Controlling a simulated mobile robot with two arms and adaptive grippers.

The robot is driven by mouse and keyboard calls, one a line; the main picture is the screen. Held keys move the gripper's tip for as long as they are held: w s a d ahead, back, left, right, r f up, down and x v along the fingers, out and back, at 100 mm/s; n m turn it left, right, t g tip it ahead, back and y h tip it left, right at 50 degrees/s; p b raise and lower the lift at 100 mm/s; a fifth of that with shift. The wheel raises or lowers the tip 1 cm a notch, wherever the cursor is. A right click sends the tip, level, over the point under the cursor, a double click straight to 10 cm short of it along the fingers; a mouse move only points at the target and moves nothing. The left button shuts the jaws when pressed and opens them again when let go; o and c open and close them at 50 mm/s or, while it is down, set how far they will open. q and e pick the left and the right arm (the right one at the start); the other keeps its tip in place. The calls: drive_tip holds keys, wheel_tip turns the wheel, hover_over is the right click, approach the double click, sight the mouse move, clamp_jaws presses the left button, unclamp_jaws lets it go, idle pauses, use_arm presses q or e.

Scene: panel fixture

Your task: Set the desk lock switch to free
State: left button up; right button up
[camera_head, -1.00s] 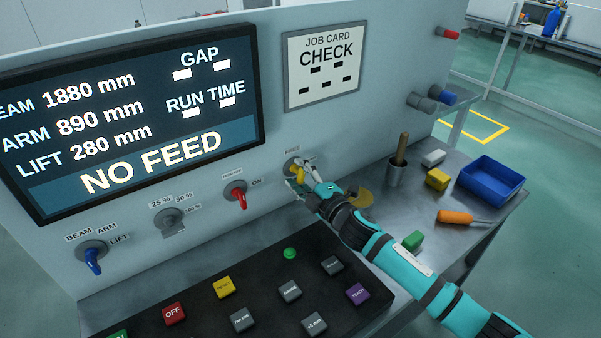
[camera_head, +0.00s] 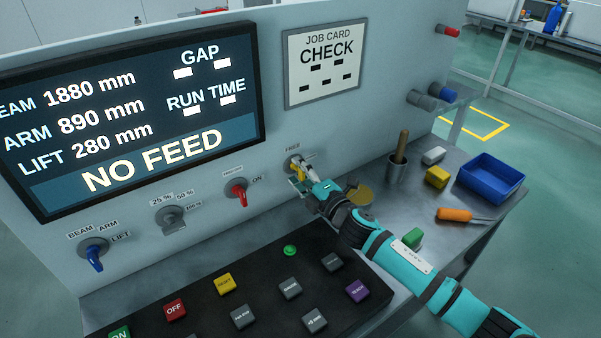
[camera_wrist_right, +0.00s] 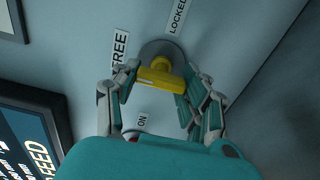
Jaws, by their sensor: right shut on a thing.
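The desk lock switch is a yellow handle (camera_head: 299,172) on a round grey base, on the upright panel right of the red switch. In the right wrist view the yellow handle (camera_wrist_right: 160,79) lies between the "FREE" label (camera_wrist_right: 120,48) and the "LOCKED" label (camera_wrist_right: 178,16). The exact mark it points at is hard to tell. My right gripper (camera_head: 302,178) is shut on the handle, with a finger at each side of it in the wrist view (camera_wrist_right: 155,88). In the head view the fingers partly hide the switch. My left gripper is not in view.
A red switch (camera_head: 239,193), a grey selector (camera_head: 171,217) and a blue switch (camera_head: 94,255) sit left on the panel. A black button box (camera_head: 270,290) lies below. A cup with a wooden handle (camera_head: 397,170), coloured blocks, a screwdriver (camera_head: 456,215) and a blue bin (camera_head: 491,177) stand right.

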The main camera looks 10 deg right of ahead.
drive_tip(key=o, duration=1.2)
drive_tip(key=v, duration=1.2)
drive_tip(key=shift+f, duration=0.1)
